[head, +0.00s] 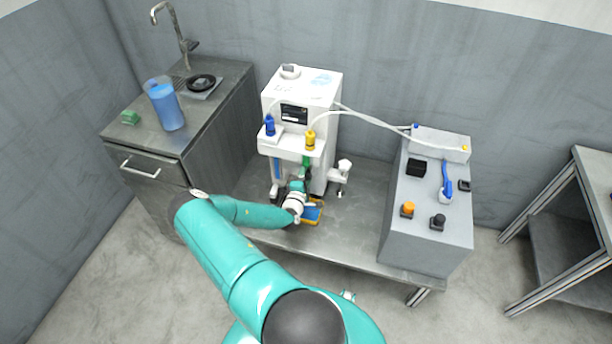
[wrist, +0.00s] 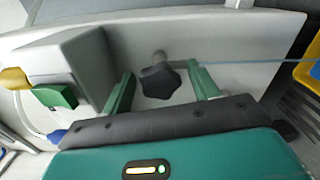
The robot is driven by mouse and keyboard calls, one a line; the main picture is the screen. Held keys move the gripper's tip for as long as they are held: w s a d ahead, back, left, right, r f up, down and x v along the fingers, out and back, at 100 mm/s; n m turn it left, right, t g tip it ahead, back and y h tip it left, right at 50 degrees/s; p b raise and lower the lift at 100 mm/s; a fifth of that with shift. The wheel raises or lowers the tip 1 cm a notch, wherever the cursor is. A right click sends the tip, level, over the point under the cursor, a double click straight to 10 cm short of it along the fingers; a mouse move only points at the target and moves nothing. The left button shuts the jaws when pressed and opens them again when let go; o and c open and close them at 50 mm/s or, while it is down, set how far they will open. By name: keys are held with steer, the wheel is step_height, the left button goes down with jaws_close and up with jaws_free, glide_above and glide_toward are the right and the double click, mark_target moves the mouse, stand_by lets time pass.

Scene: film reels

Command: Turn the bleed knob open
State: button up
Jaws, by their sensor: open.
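The bleed knob (wrist: 161,82) is a black star-shaped knob on a short metal stem, on the pale face of the white machine (head: 302,92). My gripper (wrist: 161,75) is open, with one green finger on each side of the knob in the wrist view. Gaps show between the knob and both fingers, and no contact shows. In the head view my gripper (head: 297,190) is low at the front of the machine, and I cannot make out the knob there.
A yellow-and-blue tray (head: 313,218) lies beside my gripper; its yellow edge also shows in the wrist view (wrist: 311,72). A thin blue line (wrist: 255,63) runs right from near the knob. A white fitting (head: 342,168) stands right of the machine. A grey box (head: 425,225) stands farther right.

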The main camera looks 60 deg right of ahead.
steer(key=shift+a, duration=0.15)
steer(key=s+a, duration=0.2)
steer(key=a, duration=1.1)
steer(key=shift+a, duration=0.2)
